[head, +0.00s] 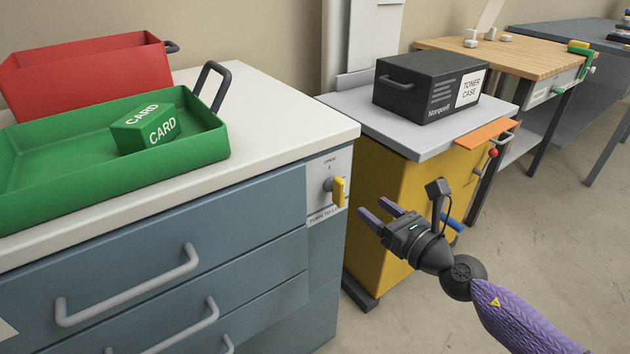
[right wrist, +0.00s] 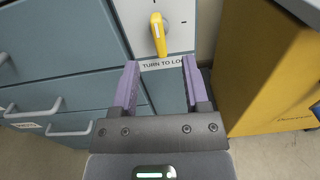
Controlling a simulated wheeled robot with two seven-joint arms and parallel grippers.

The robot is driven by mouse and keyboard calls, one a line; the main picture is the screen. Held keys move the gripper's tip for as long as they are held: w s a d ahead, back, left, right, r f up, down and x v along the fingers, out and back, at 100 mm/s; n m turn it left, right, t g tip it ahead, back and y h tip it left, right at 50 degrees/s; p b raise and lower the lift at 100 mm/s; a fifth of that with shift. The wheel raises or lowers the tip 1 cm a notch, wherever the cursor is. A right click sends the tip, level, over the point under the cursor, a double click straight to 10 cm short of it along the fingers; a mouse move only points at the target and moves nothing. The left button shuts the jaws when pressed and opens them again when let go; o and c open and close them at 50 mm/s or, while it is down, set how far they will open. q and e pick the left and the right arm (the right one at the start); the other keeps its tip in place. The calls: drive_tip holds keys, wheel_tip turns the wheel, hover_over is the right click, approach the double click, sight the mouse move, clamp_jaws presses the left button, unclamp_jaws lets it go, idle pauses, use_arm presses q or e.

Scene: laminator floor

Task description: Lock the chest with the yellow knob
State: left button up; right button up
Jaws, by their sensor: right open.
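The blue-grey chest (head: 150,265) has a white top and several drawers with light handles. Its yellow knob (head: 339,191) sits on a pale plate (head: 322,212) at the upper right of the front, under the word OPEN and above TURN TO LOCK lettering, partly cut off. The knob stands about upright; it also shows in the right wrist view (right wrist: 158,34). My right gripper (head: 378,208) is open and empty, apart from the knob, to its right and a little lower in the head view. In the wrist view the knob lies beyond the purple fingers, between their lines. My left gripper is not in view.
A green tray (head: 60,172) with a green CARD box (head: 146,129) and a red bin (head: 85,70) stand on the chest. A yellow cabinet (head: 385,215) bearing a black toner case (head: 428,84) stands close at right. Floor at the front right is clear.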

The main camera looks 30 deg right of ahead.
sight(344, 185)
drive_tip(key=shift+n, duration=0.3)
drive_tip(key=w, duration=0.6)
drive_tip(key=w+a, duration=0.1)
drive_tip(key=w, duration=0.2)
drive_tip(key=shift+w+r, duration=0.15)
drive_tip(key=shift+r, duration=0.1)
drive_tip(key=shift+w+a, duration=0.1)
drive_tip(key=shift+w, duration=0.3)
drive_tip(key=shift+c, duration=1.6)
clamp_jaws()
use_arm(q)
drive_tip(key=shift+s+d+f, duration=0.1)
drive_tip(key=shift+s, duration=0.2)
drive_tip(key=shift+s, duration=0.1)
